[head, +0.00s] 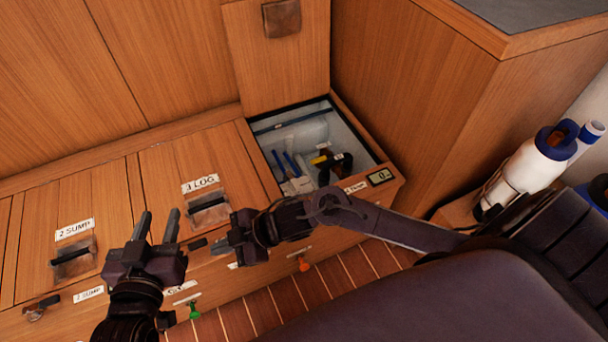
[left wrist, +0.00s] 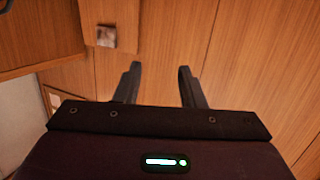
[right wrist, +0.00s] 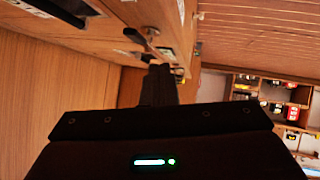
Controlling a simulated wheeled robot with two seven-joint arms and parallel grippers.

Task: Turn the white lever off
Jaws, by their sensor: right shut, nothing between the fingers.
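I cannot clearly pick out a white lever. Small pale pieces sit on the front face of the wooden bench, one below my right gripper (head: 210,246), but I cannot tell lever from label. My right gripper is shut and empty at the bench's front edge, pointing left. In the right wrist view its closed fingers (right wrist: 160,84) are near the panel front. My left gripper (head: 158,226) is open and empty above the bench, also open in the left wrist view (left wrist: 158,84). A green lever (head: 195,311) and an orange lever (head: 303,264) show on the front face.
An open compartment (head: 375,160) holds several tools. Lids labelled 1 LOG (head: 170,165) and 2 SUMP (head: 50,222) have recessed latches. A small display (head: 380,177) sits on the compartment's edge. A wooden cabinet rises behind.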

